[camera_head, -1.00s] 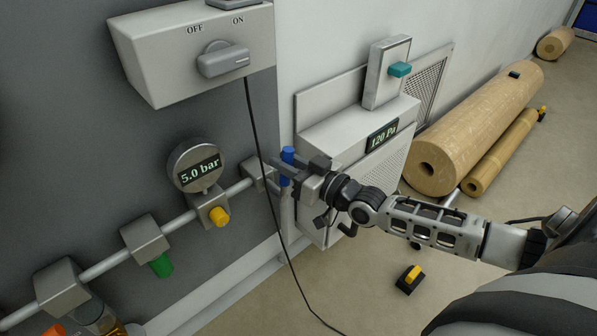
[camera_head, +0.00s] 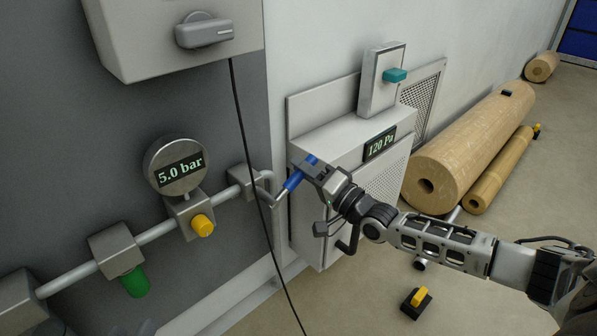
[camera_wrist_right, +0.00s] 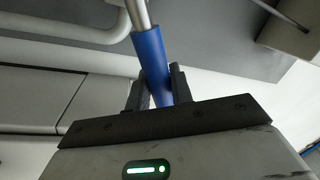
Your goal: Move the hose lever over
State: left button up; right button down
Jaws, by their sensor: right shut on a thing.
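The hose lever (camera_head: 293,181) has a blue grip on a thin metal rod and sits at the right end of the pipe run. It tilts up to the right in the head view. My right gripper (camera_head: 313,170) is shut on the blue grip, near its upper end. In the right wrist view the blue grip (camera_wrist_right: 149,52) runs down between the two dark fingers of the right gripper (camera_wrist_right: 158,88), with the metal rod above it. My left gripper is not in view.
A gauge reading 5.0 bar (camera_head: 178,168), a yellow knob (camera_head: 202,225) and a green knob (camera_head: 134,282) sit along the pipe. A black cable (camera_head: 246,130) hangs in front of it. A grey box reading 120 Pa (camera_head: 330,135) stands behind my right gripper.

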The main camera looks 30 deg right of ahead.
pick_arm(q)
jog(key=shift+d+r+n+h+b, duration=0.15)
jog(key=shift+r+n+h+b, duration=0.15)
jog(key=shift+r+h+b, duration=0.4)
pick_arm(e)
jog(key=shift+w+d+f+m+h, duration=0.1)
jog(key=shift+d+f+m+h, duration=0.15)
jog(key=shift+f+m, duration=0.75)
jog(key=shift+d+f+m+h, duration=0.25)
jog(key=shift+f+m, duration=0.3)
jog(key=shift+m, duration=0.75)
pick_arm(q)
jog(key=shift+f+t+y, duration=0.25)
jog(key=shift+t+y, duration=0.05)
pick_arm(e)
jog(key=shift+t, duration=0.3)
jog(key=c, duration=1.3)
grip_release()
